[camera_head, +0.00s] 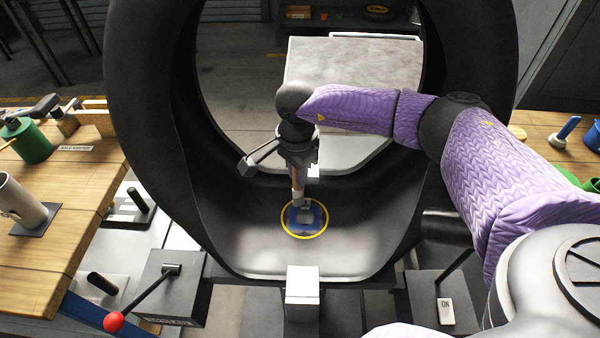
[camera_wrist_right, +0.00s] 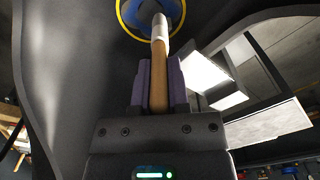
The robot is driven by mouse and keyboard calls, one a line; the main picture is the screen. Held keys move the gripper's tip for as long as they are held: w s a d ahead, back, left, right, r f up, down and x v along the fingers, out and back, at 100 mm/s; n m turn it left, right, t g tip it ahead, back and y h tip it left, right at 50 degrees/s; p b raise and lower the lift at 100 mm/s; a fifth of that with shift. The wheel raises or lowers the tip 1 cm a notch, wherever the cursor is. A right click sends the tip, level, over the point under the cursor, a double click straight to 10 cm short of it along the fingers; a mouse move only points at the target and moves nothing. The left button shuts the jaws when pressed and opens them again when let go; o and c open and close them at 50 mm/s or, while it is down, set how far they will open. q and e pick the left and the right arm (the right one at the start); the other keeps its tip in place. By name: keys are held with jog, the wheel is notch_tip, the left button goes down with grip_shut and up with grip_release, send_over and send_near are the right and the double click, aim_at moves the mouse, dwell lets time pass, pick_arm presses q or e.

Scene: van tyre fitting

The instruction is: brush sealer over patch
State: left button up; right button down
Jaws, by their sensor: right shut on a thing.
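A large black tyre (camera_head: 150,90) stands upright in front of me. On its inner surface at the bottom is a blue patch (camera_head: 317,213) inside a yellow ring (camera_head: 305,235); both also show at the top of the right wrist view. My right gripper (camera_head: 297,170) reaches into the tyre from the right and points down. It is shut on the wooden handle of a brush (camera_wrist_right: 159,75). The brush's lower end is over the patch; I cannot tell for sure whether it touches. My left gripper is not in view.
A wooden bench (camera_head: 90,190) at left holds a green can (camera_head: 30,145) and a grey metal cup (camera_head: 22,203). A lever with a red knob (camera_head: 114,321) stands at lower left. A second bench (camera_head: 545,125) is at right. The tyre walls surround my right gripper.

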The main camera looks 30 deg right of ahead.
notch_tip(320, 180, up, 3)
jog(key=shift+f+p, duration=0.1)
jog(key=shift+p, duration=0.8)
jog(key=shift+r, duration=0.3)
